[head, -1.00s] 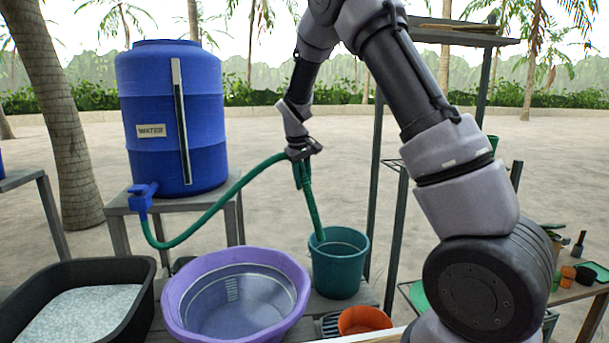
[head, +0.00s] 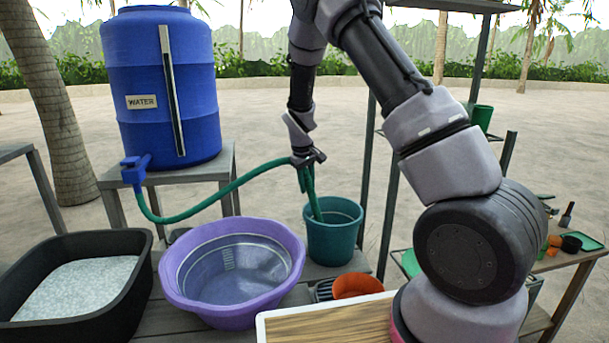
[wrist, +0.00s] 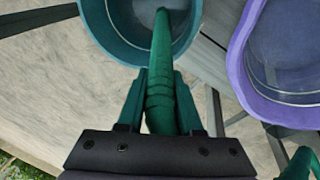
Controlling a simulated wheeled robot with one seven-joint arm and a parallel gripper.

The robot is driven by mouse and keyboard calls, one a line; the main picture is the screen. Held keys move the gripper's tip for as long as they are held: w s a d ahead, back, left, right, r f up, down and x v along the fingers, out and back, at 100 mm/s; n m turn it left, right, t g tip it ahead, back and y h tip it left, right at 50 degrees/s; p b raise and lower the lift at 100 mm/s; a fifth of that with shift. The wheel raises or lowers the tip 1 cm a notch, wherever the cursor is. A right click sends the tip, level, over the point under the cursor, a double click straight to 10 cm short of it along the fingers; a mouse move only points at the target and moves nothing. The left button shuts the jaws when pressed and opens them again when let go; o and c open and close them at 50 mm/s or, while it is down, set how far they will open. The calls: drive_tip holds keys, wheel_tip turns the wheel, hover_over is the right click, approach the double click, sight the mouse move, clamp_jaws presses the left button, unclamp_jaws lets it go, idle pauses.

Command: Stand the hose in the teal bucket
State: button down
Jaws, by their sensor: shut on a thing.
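The green hose (head: 205,209) runs from the tap of the blue water barrel (head: 190,95) up to my gripper (head: 307,170). My gripper is shut on the hose above the teal bucket (head: 333,245). The hose's free end hangs down from the jaws and reaches inside the bucket's rim. In the wrist view the hose (wrist: 165,80) passes between the fingers and its far end lies over the opening of the teal bucket (wrist: 100,35). Whether the tip touches the bucket's floor is hidden.
A purple basin (head: 175,280) stands left of the bucket, with a black tray (head: 130,300) beyond it. An orange pot (head: 357,286) and a wooden board (head: 330,330) lie in front of the bucket. A dark shelf post (head: 392,215) rises just right of it.

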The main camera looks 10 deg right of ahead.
sight(311, 197)
drive_tip(key=shift+s+d+f, duration=0.1)
drive_tip(key=shift+d+f, duration=0.15)
drive_tip(key=shift+f, duration=0.65)
drive_tip(key=shift+w+d+f, duration=0.1)
drive_tip(key=shift+d+f, duration=0.1)
drive_tip(key=shift+f, duration=0.65)
drive_tip(key=shift+s+d+f, duration=0.1)
drive_tip(key=shift+d+f, duration=0.15)
drive_tip(key=shift+f, duration=0.65)
drive_tip(key=c, duration=0.5)
unclamp_jaws()
drive_tip(key=o, duration=0.5)
drive_tip(key=shift+v, duration=5.5)
